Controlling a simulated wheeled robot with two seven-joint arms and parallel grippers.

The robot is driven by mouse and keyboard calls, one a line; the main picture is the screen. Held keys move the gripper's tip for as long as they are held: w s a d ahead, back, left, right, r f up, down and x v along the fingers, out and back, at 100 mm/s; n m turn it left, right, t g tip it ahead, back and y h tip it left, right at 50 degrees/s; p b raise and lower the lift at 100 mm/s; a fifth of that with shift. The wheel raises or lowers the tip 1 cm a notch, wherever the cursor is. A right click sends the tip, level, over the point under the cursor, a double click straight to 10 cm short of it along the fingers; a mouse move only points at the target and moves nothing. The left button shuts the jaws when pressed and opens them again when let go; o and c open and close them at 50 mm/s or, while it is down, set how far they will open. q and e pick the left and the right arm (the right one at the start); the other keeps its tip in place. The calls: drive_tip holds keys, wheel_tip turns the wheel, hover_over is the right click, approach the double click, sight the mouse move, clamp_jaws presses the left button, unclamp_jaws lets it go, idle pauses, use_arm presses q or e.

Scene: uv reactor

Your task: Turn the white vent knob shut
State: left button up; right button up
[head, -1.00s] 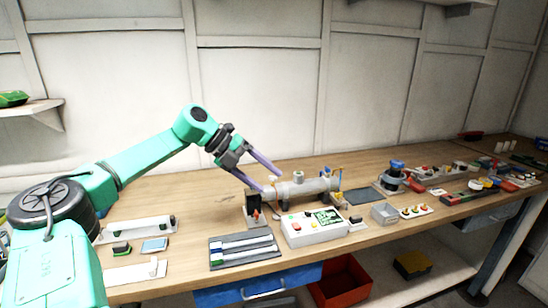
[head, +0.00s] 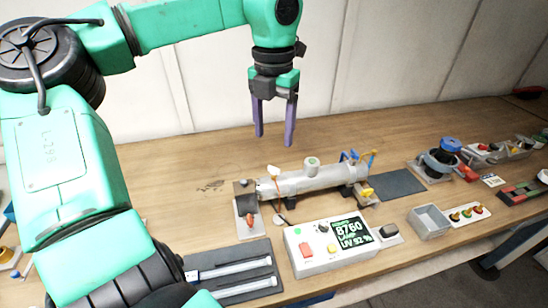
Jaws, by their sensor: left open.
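The grey cylindrical reactor (head: 312,182) lies across its mount on the bench. A small white knob (head: 274,171) with an orange part below it shows at its left end. A pale round cap (head: 312,163) stands on top of its middle. I cannot tell for sure which is the vent knob, or its turn position. My left gripper (head: 274,138) points down with its two purple fingers apart and empty. In the picture its tips are just above the white knob, with a visible gap and no contact. My right gripper is out of view.
A white control box (head: 308,262) with a lit display stands in front of the reactor. A dark tray (head: 247,254) with tubes lies at its left. The bench behind is mostly clear.

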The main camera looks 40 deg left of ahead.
sight(274, 168)
use_arm(q)
drive_tip(key=f, duration=0.5)
drive_tip(key=f+p, duration=0.1)
drive_tip(key=f, duration=0.2)
drive_tip(key=shift+w+a+f, duration=0.3)
drive_tip(key=shift+w, duration=0.1)
drive_tip(key=shift+s+d+f, duration=0.15)
drive_tip(key=shift+f, duration=0.3)
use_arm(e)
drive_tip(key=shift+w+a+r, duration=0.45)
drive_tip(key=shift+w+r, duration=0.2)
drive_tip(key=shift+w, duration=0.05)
use_arm(q)
clamp_jaws()
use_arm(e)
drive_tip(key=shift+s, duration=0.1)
